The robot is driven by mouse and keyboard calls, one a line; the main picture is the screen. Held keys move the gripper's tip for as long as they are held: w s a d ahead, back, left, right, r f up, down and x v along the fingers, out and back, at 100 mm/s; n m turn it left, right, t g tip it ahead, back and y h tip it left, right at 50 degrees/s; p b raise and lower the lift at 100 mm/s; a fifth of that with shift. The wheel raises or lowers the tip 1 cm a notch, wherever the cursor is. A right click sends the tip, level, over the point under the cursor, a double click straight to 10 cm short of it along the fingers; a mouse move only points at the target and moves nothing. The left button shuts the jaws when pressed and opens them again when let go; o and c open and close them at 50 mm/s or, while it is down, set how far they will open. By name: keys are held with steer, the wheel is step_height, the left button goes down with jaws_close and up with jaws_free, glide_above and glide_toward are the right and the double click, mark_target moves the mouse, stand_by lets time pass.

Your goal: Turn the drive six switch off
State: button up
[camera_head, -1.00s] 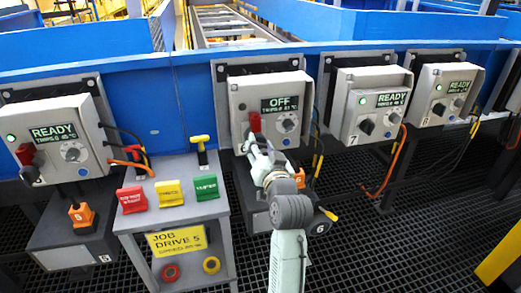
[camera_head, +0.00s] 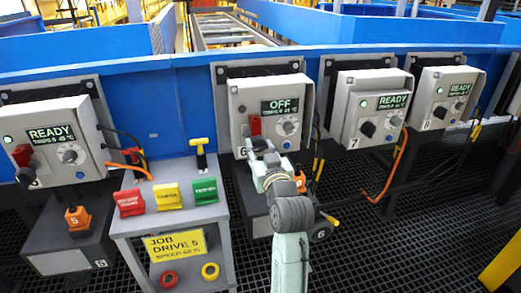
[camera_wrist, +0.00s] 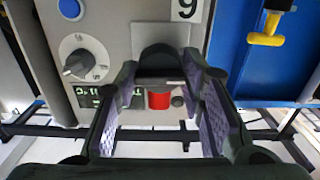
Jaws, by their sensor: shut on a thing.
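The drive six box (camera_head: 272,97) is grey, has a 6 label, and its display (camera_head: 280,106) reads OFF. Its switch has a red part (camera_head: 255,125), which also shows in the wrist view (camera_wrist: 159,99), and a black knob (camera_wrist: 159,57). My gripper (camera_head: 260,146) is at the lower front of the box. In the wrist view my gripper (camera_wrist: 160,73) has one finger on each side of the black knob and is shut on it. The red part shows between the fingers. The exact finger contact is partly hidden.
A grey dial (camera_wrist: 84,58) and a blue button (camera_wrist: 70,9) sit beside the switch. The drive five box (camera_head: 55,140) at left and the drive seven box (camera_head: 370,105) at right read READY. A grey stand (camera_head: 172,222) with coloured labels is at left of my arm.

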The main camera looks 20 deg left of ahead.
steer(key=o, duration=1.1)
steer(key=shift+o, duration=0.2)
steer(key=v, duration=0.7)
steer(key=shift+s+d, duration=0.15)
steer(key=shift+s, duration=0.05)
